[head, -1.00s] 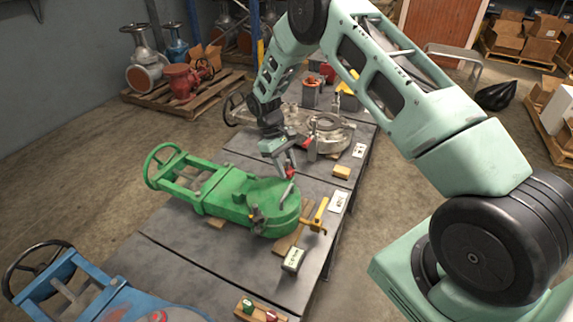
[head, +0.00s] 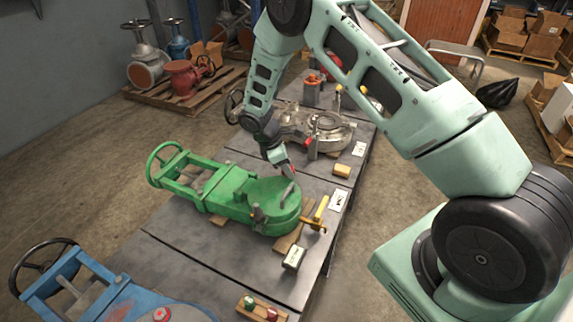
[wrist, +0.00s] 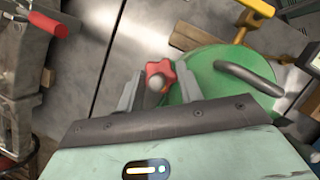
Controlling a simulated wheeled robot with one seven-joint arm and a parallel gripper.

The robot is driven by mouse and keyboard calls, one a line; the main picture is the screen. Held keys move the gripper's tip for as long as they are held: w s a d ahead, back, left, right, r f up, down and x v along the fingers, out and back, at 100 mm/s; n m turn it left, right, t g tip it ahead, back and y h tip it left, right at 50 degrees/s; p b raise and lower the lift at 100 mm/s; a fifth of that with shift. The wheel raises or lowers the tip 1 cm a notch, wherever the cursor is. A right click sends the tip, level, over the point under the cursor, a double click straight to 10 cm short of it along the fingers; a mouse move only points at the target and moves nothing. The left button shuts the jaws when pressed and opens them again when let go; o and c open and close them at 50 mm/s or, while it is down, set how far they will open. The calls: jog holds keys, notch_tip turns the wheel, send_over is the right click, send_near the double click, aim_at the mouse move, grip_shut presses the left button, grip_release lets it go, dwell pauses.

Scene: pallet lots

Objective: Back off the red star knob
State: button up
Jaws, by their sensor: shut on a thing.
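The red star knob (wrist: 158,70) shows in the wrist view between my two fingers, at the edge of the green valve body's round end (wrist: 215,72). A grey rounded stud end shows at its middle. My gripper (wrist: 158,88) is shut on the knob, with a finger on either side. In the head view my gripper (head: 289,171) is low at the far rim of the green valve body (head: 235,190), which lies flat on the bench. The knob is mostly hidden there, and how far it is threaded cannot be told.
A yellow-handled clamp (head: 319,214) stands at the valve's near right. A grey bent handle (wrist: 250,78) rises from the valve. A red-handled clamp (wrist: 48,24) is at the wrist view's upper left. A blue valve (head: 100,295) lies nearer, a grey flanged valve (head: 325,130) farther.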

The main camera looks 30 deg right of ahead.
jog(key=shift+n+t, duration=0.3)
jog(key=shift+n, duration=0.6)
jog(key=o, duration=1)
jog(key=v, duration=1.7)
jog(key=shift+a+b, duration=0.25)
jog(key=shift+b, duration=0.15)
jog(key=shift+r, duration=0.1)
